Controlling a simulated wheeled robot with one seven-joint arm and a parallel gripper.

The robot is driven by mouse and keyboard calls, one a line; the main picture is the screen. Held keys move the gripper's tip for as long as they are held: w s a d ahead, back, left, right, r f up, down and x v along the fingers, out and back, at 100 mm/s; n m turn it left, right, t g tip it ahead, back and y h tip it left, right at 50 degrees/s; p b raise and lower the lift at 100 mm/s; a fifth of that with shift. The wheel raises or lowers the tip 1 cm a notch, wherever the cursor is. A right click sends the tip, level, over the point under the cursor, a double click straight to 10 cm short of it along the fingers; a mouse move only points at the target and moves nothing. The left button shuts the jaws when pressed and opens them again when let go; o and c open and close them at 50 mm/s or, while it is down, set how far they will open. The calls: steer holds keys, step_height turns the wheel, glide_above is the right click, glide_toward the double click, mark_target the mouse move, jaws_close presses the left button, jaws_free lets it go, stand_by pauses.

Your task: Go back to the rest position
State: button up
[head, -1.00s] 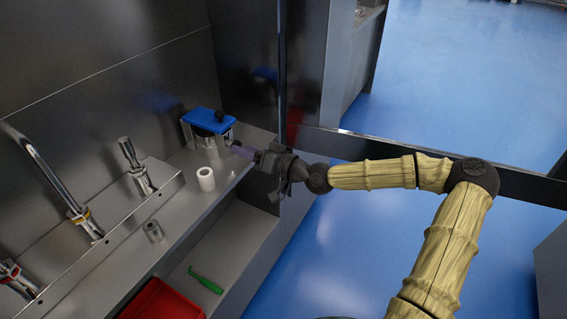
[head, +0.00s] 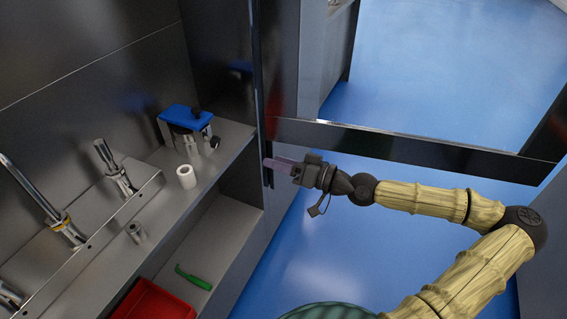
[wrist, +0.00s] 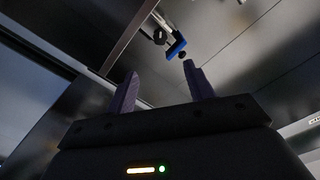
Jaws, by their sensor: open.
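My gripper (head: 272,164) is in front of the shelf, to the right of its right end in the head view. Its purple fingers point left and nothing is between them. In the wrist view the two fingers (wrist: 158,88) stand apart and empty. A blue-topped metal device (head: 187,118) stands at the back right of the shelf (head: 219,157). It also shows small beyond the fingers in the wrist view (wrist: 176,47). My gripper is clear of it.
A white cylinder (head: 187,177) and a small grey cylinder (head: 136,232) stand on the shelf. Metal carriers with upright handles line the left. Below are a green tool (head: 193,278) and a red bin (head: 153,302). A dark post and rail border the shelf; blue floor lies open beyond.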

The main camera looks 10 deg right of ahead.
steer(key=shift+s+d, duration=0.3)
